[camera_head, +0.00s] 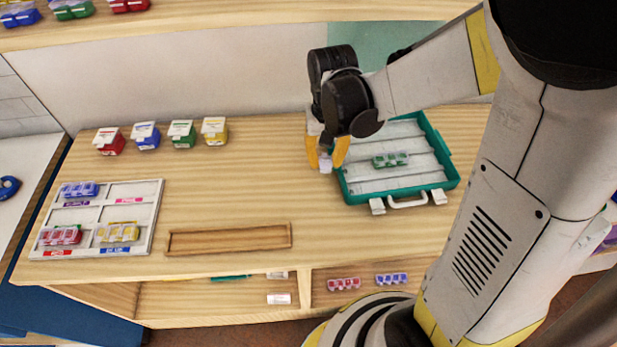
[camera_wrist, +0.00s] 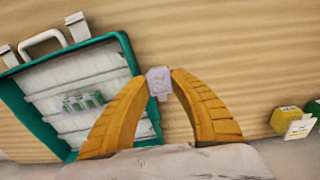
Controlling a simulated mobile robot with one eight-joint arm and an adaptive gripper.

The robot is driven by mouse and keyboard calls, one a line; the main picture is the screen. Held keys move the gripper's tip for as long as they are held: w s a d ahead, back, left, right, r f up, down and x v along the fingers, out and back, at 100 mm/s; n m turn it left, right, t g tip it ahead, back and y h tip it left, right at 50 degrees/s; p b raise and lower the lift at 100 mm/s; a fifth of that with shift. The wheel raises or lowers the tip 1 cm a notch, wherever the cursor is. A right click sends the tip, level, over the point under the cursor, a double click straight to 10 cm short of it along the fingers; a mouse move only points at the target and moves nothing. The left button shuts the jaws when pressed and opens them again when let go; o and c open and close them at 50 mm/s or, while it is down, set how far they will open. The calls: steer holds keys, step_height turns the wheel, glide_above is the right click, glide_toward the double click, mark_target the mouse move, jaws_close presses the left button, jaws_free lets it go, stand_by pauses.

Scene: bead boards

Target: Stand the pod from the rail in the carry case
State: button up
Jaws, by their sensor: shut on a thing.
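My gripper (camera_head: 326,160) is shut on a small pale lilac pod (camera_head: 325,166), which shows between the orange fingertips. The wrist view also shows the pod (camera_wrist: 158,80) held at the tips. The open carry case (camera_head: 347,189) is teal with a pale ribbed inside, and lies on the table just right of the gripper. In the wrist view the case (camera_wrist: 122,50) is at the left. A green pod (camera_head: 390,160) lies inside the case. The held pod is beside the case's left wall, apart from its inside. The wooden rail (camera_head: 230,240) at the table's front looks empty.
A white sorting board (camera_head: 150,205) with blue, red and yellow pods is at the left. Several lidded boxes (camera_head: 182,134) stand at the back. Pink and blue pods (camera_head: 344,284) sit on the shelf below. The middle of the table is clear.

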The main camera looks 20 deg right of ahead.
mark_target(309, 183)
steer(key=a+f, duration=0.1)
steer(key=a, duration=0.1)
steer(key=w+a+f+b, duration=0.1)
steer(key=shift+w+a+f, duration=0.1)
steer(key=shift+a+f, duration=0.25)
steer(key=shift+a, duration=0.05)
step_height(309, 183, down, 4)
steer(key=shift+r+b, duration=0.1)
steer(key=shift+b, duration=0.85)
steer(key=shift+r, duration=0.1)
steer(key=o, duration=0.5)
steer(key=shift+f, duration=0.25)
steer(key=o, duration=0.4)
steer(key=shift+r, duration=0.1)
